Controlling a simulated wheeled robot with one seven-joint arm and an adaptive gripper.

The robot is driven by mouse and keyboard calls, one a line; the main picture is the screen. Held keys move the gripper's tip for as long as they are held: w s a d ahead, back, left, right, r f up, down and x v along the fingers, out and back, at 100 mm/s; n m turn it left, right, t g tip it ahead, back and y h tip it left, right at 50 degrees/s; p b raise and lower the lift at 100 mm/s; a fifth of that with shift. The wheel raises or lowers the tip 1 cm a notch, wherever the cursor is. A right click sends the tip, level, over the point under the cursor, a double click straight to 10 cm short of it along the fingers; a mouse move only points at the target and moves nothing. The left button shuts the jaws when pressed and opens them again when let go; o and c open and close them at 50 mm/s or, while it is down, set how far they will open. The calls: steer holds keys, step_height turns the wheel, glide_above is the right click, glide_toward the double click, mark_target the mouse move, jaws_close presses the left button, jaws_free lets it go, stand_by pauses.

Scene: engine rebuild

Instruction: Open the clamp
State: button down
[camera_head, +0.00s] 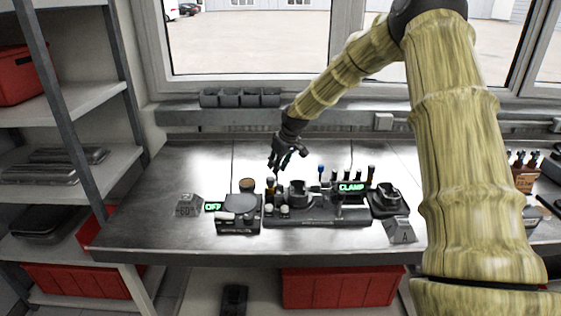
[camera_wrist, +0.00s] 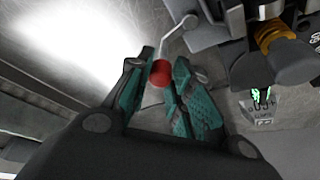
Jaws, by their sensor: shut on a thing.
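The clamp station is a dark metal fixture (camera_head: 330,214) on the workbench, with a lit green CLAMP sign (camera_head: 351,188). In the wrist view, a thin metal lever (camera_wrist: 176,38) ends in a round red knob (camera_wrist: 160,73). My gripper (camera_wrist: 161,63) has its teal-padded fingers closed around this knob, one finger on each side. In the head view my gripper (camera_head: 287,160) is above the bench, at the back left of the fixture. The lever and knob cannot be made out there.
A scale-like device (camera_head: 238,217) with a lit OFF sign (camera_head: 213,207) stands left of the fixture. A dark holder (camera_head: 388,202) and a grey block marked A (camera_head: 401,231) stand at its right. Several upright tools stand behind it. The bench's left end (camera_head: 150,215) is clear.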

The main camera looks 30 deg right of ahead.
steer(key=n, duration=0.1)
steer(key=a+n+y, duration=0.1)
steer(key=n, duration=0.2)
steer(key=shift+a+f+n+g+y+p, duration=0.1)
steer(key=shift+a+n+g+y+p, duration=0.2)
steer(key=shift+n+g+y+p, duration=0.1)
stand_by(0.5)
steer(key=c, duration=1.3)
jaws_free()
steer(key=shift+w+f, duration=0.1)
steer(key=shift+w, duration=0.05)
steer(key=shift+r, duration=0.2)
steer(key=v, duration=1.1)
steer(key=shift+r, duration=0.3)
steer(key=shift+d, duration=0.1)
